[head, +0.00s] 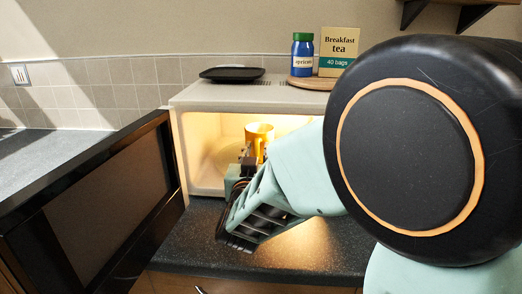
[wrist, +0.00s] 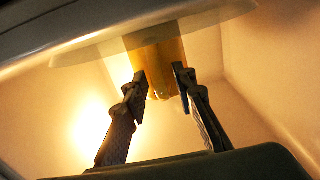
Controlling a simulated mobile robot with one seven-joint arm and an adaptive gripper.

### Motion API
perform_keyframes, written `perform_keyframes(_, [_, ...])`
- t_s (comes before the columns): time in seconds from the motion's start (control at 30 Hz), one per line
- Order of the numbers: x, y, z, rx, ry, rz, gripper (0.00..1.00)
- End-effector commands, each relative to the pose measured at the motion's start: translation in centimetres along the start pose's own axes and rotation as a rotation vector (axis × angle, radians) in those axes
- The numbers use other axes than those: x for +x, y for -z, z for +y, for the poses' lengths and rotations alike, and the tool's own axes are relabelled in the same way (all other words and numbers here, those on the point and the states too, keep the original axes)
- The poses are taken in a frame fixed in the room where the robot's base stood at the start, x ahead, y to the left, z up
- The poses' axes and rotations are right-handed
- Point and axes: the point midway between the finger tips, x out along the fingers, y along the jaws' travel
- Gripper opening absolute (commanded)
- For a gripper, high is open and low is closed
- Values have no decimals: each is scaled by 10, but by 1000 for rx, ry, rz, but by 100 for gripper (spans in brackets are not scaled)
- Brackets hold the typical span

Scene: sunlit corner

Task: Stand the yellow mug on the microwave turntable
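The yellow mug (head: 259,133) is upright inside the lit, open microwave, its handle facing out. The wrist view appears inverted: the mug (wrist: 157,60) meets the pale turntable (wrist: 88,49) at its base. In the head view, the turntable (head: 231,160) is partly hidden by my gripper. My gripper (head: 249,158) reaches in through the opening, just in front of the mug. In the wrist view, the fingers of my gripper (wrist: 161,84) are spread, with a gap between their tips, in front of the mug's sides. No grip on the mug shows.
The microwave (head: 187,150) has its dark door (head: 95,205) swung open at the left. On its top are a black tray (head: 231,73), a blue apricot jar (head: 302,55) and a tea box (head: 339,50) on a round board (head: 312,83). My arm hides the right side.

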Motion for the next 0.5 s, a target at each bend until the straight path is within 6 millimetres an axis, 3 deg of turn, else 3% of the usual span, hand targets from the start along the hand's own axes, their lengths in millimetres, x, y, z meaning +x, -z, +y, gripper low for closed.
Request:
perform_keyframes(0.37, [-1, 5, 0, 0, 0, 0, 26])
perform_keyframes(0.5, [-25, 4, -1, 1, 3, 0, 26])
